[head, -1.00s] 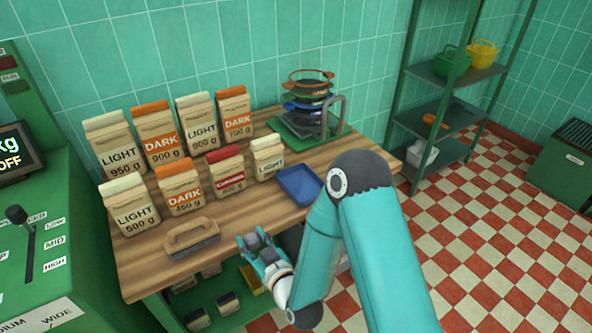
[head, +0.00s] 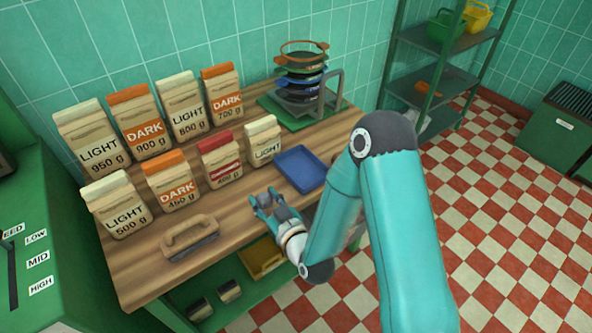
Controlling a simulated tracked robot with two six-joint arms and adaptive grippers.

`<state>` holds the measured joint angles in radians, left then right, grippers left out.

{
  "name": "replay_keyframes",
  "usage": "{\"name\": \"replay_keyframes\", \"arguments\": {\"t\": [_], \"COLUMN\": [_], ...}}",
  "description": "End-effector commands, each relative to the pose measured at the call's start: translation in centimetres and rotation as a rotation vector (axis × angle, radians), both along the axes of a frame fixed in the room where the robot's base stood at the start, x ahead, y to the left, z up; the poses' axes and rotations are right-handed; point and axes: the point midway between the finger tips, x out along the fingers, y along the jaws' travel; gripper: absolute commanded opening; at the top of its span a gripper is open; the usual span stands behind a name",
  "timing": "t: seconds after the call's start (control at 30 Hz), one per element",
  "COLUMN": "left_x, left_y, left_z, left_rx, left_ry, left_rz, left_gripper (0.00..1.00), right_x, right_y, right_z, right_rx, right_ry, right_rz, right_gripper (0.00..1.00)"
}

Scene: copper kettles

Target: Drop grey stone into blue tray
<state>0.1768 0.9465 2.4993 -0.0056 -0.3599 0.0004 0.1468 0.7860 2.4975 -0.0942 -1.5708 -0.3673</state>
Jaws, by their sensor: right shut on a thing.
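The blue tray (head: 301,169) lies flat on the wooden table, right of the small LIGHT bag, and looks empty. My right gripper (head: 264,200) is over the front part of the table, a little to the left of and nearer than the tray, apart from it. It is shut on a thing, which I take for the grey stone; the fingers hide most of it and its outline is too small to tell. No other grey stone shows on the table. My left gripper is not in view.
Several coffee bags (head: 166,178) stand in two rows on the wooden table (head: 150,262). A wooden-handled brush (head: 190,238) lies at the front left. A stack of sieves (head: 302,85) stands on a green base behind the tray. Table between brush and tray is mostly clear.

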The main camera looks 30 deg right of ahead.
Motion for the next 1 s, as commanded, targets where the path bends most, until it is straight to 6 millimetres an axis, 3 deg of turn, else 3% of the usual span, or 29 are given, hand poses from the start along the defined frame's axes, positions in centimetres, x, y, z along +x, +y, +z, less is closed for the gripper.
{"name": "replay_keyframes", "arguments": {"t": [0.17,0.4,0.6,0.77,1.0], "left_x": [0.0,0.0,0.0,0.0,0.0], "left_y": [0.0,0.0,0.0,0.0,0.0], "left_z": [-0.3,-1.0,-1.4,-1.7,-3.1], "left_rx": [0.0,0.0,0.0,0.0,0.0], "left_ry": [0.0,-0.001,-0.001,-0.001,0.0], "left_rz": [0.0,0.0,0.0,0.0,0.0], "left_gripper": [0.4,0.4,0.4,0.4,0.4], "right_x": [1.7,5.1,5.8,5.7,5.7], "right_y": [-2.7,-10.6,-15.3,-16.5,-16.6], "right_z": [1.1,5.7,9.1,9.7,7.6], "right_rx": [-0.003,0.004,0.004,0.001,-0.001], "right_ry": [-0.009,-0.016,-0.008,-0.001,0.002], "right_rz": [-0.099,-0.428,-0.652,-0.718,-0.722], "right_gripper": [0.05,0.05,0.05,0.05,0.05]}}
